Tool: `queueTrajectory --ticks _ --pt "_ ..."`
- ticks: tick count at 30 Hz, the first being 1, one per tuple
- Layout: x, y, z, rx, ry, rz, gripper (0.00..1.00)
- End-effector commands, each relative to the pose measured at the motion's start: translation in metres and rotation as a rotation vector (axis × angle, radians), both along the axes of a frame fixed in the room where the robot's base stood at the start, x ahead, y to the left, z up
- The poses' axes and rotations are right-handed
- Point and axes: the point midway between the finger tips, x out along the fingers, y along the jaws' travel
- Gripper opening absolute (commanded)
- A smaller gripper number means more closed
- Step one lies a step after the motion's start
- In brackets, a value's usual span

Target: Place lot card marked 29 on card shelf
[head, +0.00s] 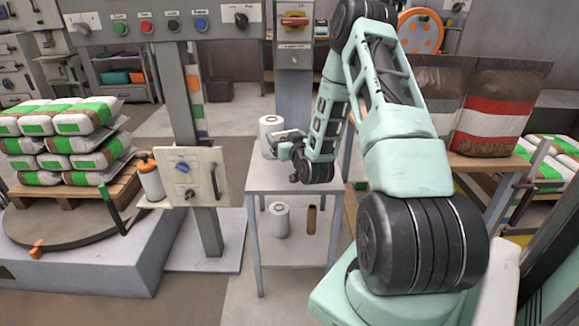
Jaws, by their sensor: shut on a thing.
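My gripper (283,145) is over the top of a small grey table (290,180), pointing left. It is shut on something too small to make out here. I cannot see a card marked 29, and no number is readable in this view. I cannot tell which surface is the card shelf. Several small coloured patches (195,97), orange, white and green, run down the side of a grey post. A white roll (269,124) stands upright on the table, partly behind my gripper. I cannot tell whether they touch.
A control box (190,177) with a handle is left of the table. White-and-green bags (65,140) are stacked on a pallet at left. Large bags (493,108) stand at right.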

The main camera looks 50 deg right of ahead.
Motion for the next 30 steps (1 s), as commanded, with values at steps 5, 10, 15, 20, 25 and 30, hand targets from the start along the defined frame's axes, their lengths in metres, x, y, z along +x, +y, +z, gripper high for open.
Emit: queueTrajectory --ticks 5,10,15,20,25,30 --pt "0.0 0.001 -0.037 0.004 0.003 0.0 0.59" --pt "0.0 0.001 -0.051 0.001 0.002 0.001 0.59" --pt "0.0 0.001 -0.069 0.002 0.001 0.001 0.59" --pt "0.0 0.0 -0.089 0.002 0.001 0.001 0.59" --pt "0.0 0.001 -0.088 0.0 0.001 0.002 0.59" --pt "0.0 0.001 -0.089 0.0 0.001 0.002 0.92"
